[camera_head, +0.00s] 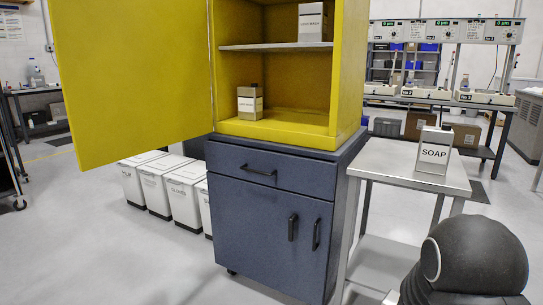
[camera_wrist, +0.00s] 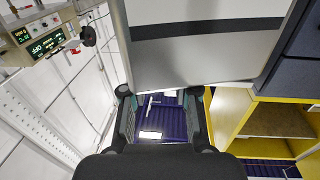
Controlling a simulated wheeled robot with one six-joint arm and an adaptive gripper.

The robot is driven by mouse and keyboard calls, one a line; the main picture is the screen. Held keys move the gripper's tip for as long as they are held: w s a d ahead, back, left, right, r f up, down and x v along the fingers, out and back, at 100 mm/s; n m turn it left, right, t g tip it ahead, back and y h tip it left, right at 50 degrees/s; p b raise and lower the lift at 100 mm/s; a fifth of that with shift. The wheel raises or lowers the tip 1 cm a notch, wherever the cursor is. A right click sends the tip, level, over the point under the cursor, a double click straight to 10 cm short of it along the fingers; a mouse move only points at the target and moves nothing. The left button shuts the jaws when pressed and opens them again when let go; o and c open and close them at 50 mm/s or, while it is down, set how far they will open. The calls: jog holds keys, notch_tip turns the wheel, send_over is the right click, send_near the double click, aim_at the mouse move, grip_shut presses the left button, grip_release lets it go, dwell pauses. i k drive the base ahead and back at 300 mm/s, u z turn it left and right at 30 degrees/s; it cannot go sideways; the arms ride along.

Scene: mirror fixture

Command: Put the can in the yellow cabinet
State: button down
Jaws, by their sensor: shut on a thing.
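The yellow cabinet (camera_head: 343,70) stands with its door (camera_head: 130,70) swung wide open to the left. It also shows at the right of the wrist view (camera_wrist: 236,112). A pale can marked SOAP (camera_head: 434,151) stands upright on the steel table, with no gripper around it. A smaller labelled can (camera_head: 250,103) stands on the cabinet floor and a white container (camera_head: 313,22) on its upper shelf. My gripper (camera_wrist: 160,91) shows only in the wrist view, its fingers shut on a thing. A dark blue patch with white marks shows between them; I cannot tell what is held.
A dark blue base cabinet (camera_head: 268,228) carries the yellow cabinet. The steel side table (camera_head: 385,155) stands against its right side. White bins (camera_head: 187,190) line the floor at the left. A bench with instruments (camera_head: 495,97) stands behind. The cabinet floor is clear right of the small can.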

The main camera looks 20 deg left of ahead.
aim_at(304, 124)
jog(key=u, duration=0.45)
jog(key=k, duration=0.5)
jog(key=u, duration=0.95)
jog(key=i, duration=1.4)
jog(key=z, duration=0.55)
